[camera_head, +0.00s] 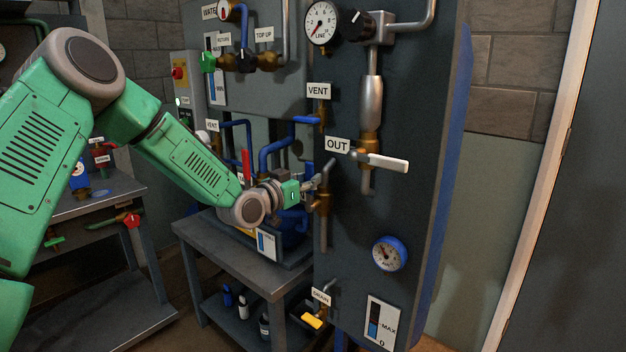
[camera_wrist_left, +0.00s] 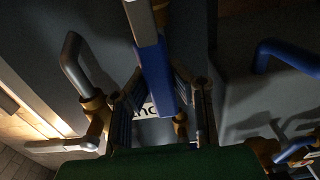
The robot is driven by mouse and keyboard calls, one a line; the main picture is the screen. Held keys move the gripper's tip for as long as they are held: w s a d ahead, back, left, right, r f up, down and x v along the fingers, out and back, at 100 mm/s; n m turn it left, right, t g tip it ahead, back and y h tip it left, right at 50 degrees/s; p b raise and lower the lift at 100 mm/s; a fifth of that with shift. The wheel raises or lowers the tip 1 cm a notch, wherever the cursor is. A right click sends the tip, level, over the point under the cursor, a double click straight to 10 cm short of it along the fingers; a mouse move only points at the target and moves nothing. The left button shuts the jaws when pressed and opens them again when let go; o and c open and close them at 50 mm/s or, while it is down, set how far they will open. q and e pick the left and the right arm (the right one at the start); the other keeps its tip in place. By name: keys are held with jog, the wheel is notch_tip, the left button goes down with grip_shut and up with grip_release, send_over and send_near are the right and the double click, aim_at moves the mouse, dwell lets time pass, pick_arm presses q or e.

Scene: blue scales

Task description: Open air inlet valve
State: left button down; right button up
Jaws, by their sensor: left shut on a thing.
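My left gripper (camera_head: 311,187) reaches from the left to the brass valve (camera_head: 322,201) on the dark panel, below and left of the OUT label (camera_head: 337,146). In the wrist view my left gripper (camera_wrist_left: 160,108) has its fingers on both sides of a blue bar (camera_wrist_left: 156,72) with a pale end. It is shut on this bar, which looks like a valve handle; the contact is dark and partly hidden. No label reading air inlet is legible. My right gripper is not in view.
The OUT valve's pale lever (camera_head: 385,161) sticks out close to the right of the gripper. A blue VENT handle (camera_head: 306,120) and blue pipes (camera_head: 275,146) are close above and left. A grey cart (camera_head: 240,260) stands below the forearm.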

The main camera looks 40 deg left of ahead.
pick_arm(q)
jog(key=shift+s+f, duration=0.15)
jog(key=shift+f, duration=0.35)
jog(key=c, duration=1.6)
grip_release()
jog(key=shift+o, duration=1.2)
jog(key=shift+a, duration=0.15)
jog(key=shift+r, duration=0.2)
jog(key=s+a, duration=0.1)
jog(key=s, duration=1)
jog(key=shift+s, duration=0.4)
jog(key=shift+a+f, duration=0.1)
jog(key=shift+f, duration=0.05)
